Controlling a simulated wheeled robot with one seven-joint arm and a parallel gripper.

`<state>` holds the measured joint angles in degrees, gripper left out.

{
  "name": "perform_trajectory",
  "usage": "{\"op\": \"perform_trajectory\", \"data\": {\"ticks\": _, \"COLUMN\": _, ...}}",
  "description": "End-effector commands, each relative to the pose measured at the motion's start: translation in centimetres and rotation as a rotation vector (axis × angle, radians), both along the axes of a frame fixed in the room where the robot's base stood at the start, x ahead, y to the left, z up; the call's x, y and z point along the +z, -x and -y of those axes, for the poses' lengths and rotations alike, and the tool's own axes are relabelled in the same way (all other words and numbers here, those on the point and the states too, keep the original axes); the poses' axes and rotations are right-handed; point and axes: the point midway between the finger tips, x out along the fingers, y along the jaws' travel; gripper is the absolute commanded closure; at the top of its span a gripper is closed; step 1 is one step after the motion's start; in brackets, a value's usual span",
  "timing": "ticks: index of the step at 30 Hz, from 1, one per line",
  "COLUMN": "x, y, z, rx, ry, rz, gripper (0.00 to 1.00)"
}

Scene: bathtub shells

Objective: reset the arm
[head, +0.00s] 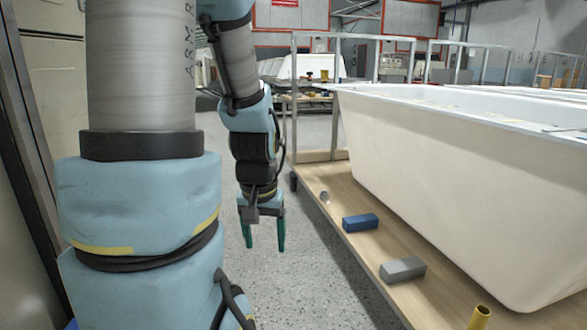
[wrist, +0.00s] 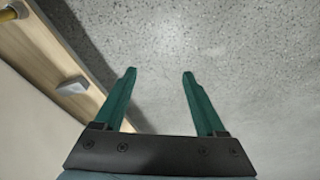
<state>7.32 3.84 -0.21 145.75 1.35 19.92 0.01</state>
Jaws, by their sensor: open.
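My gripper (head: 265,246) hangs from my arm with its two green fingers pointing down, left of the wooden cart. It is open and empty, over the grey speckled floor. In the wrist view my gripper (wrist: 160,75) shows both fingers spread apart, with only floor between and beyond them. No object touches the fingers.
A large white bathtub shell (head: 450,170) stands on a wooden cart (head: 345,262).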

Motion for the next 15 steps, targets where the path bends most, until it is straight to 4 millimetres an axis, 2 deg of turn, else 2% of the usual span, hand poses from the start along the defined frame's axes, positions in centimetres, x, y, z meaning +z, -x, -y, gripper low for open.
{"op": "perform_trajectory", "data": {"ticks": 2, "x": 1.0, "y": 2.1, "z": -0.9, "rx": 0.062, "ry": 0.012, "rz": -0.043, "gripper": 0.27}}
{"op": "perform_trajectory", "data": {"ticks": 3, "x": 2.3, "y": 2.1, "z": -0.8, "rx": 0.061, "ry": 0.012, "rz": -0.049, "gripper": 0.27}}
{"op": "perform_trajectory", "data": {"ticks": 11, "x": 7.5, "y": 2.0, "z": -0.7, "rx": 0.054, "ry": 0.010, "rz": -0.046, "gripper": 0.27}}
{"op": "perform_trajectory", "data": {"ticks": 15, "x": 11.3, "y": 1.9, "z": -0.7, "rx": 0.053, "ry": 0.010, "rz": -0.046, "gripper": 0.27}}
